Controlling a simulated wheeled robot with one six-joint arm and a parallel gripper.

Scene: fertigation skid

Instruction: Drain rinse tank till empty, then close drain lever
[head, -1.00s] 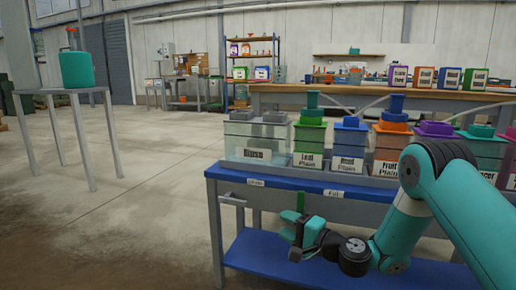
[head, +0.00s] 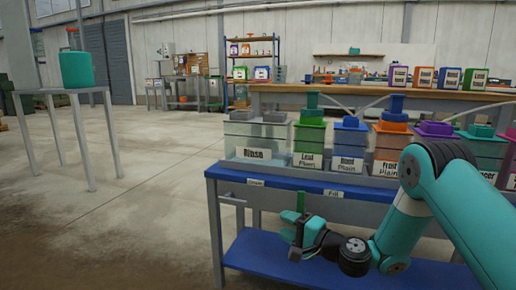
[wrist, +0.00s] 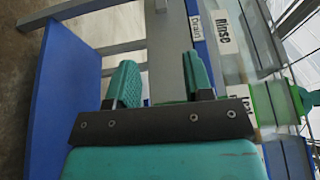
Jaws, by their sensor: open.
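The clear rinse tank (head: 232,143), with a "Rinse" label, stands at the left end of the blue-edged bench. I cannot make out its liquid level. The "Drain" label (head: 256,183) is on the bench edge below it, with a grey lever-like bar (head: 232,201) under it to the left. My gripper (head: 290,235) is below the bench edge, apart from the grey bar. In the wrist view my gripper (wrist: 160,76) is open, with nothing between its fingers.
Several coloured tanks stand right of the rinse tank, such as the green-lidded one (head: 309,140). A blue lower shelf (head: 265,252) lies under my gripper. A grey table (head: 62,91) with a teal container (head: 77,69) stands left. The floor between is clear.

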